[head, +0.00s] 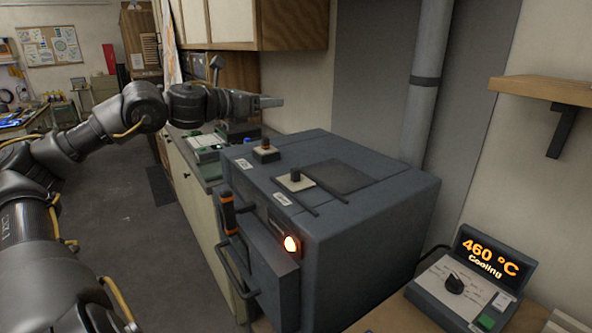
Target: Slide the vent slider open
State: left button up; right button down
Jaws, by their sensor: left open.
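The dark grey kiln (375,215) stands right of centre. On its top, a pale plate with an upright black knob (296,176) sits between two thin dark rails, beside a flat dark panel (338,177). This looks like the vent slider. Small white labels lie near both, too small to read. My left gripper (270,102) is open and empty, seen side-on, above and beyond the kiln's back left corner, apart from both knobs. My right gripper is out of view.
A controller (465,285) reading "460 °C Cooling" stands at lower right. A vertical pipe (424,95) rises behind the kiln. A wall cabinet (290,22) hangs above the back counter.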

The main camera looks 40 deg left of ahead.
pick_arm(q)
jog(key=shift+d, duration=0.15)
jog(key=c, duration=0.4)
jog(key=shift+a+f, duration=0.15)
jog(key=shift+a, duration=0.05)
grip_shut()
jog(key=shift+d, duration=0.1)
jog(key=shift+c, duration=2.3)
grip_release()
jog(key=o, duration=0.9)
jog(key=shift+c, duration=0.2)
